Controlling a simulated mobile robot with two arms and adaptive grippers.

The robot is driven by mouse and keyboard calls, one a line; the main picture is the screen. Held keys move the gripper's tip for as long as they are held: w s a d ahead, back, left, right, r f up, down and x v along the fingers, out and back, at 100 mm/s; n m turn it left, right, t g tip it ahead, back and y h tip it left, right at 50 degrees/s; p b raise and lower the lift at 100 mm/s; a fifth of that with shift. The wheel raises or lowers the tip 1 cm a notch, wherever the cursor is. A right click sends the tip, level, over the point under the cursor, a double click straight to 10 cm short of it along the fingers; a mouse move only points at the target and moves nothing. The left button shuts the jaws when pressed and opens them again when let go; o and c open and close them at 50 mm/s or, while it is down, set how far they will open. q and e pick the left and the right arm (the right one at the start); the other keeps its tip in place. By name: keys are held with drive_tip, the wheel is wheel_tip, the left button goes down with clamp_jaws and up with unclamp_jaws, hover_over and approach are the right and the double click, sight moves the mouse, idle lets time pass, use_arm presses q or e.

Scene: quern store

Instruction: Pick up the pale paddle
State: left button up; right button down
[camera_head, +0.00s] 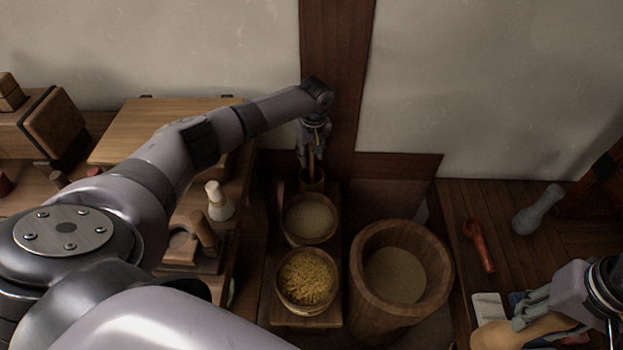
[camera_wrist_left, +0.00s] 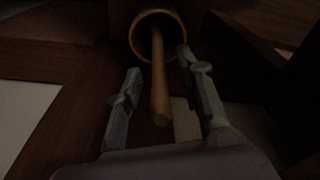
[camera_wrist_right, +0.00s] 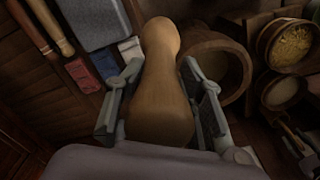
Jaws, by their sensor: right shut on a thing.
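A slim wooden handle (camera_wrist_left: 159,85) stands up out of a round cup (camera_wrist_left: 137,38) in the left wrist view. It looks like the paddle's handle, but its lower end is hidden in the cup. My left gripper (camera_wrist_left: 158,65) is open, with a finger on each side of the handle. In the head view my left gripper (camera_head: 311,152) points down over the small cup (camera_head: 312,181). My right gripper (camera_wrist_right: 162,68) is shut on a pale, gourd-shaped wooden thing (camera_wrist_right: 160,90); this thing also shows at the head view's lower right (camera_head: 505,336).
A bowl of pale meal (camera_head: 310,240), a bowl of yellow grain (camera_head: 306,308) and a large wooden tub (camera_head: 440,275) stand below the cup. A red tool (camera_head: 478,245) and grey pestle (camera_head: 538,210) lie at right.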

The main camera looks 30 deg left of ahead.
use_arm(q)
clamp_jaws()
idle(0.5)
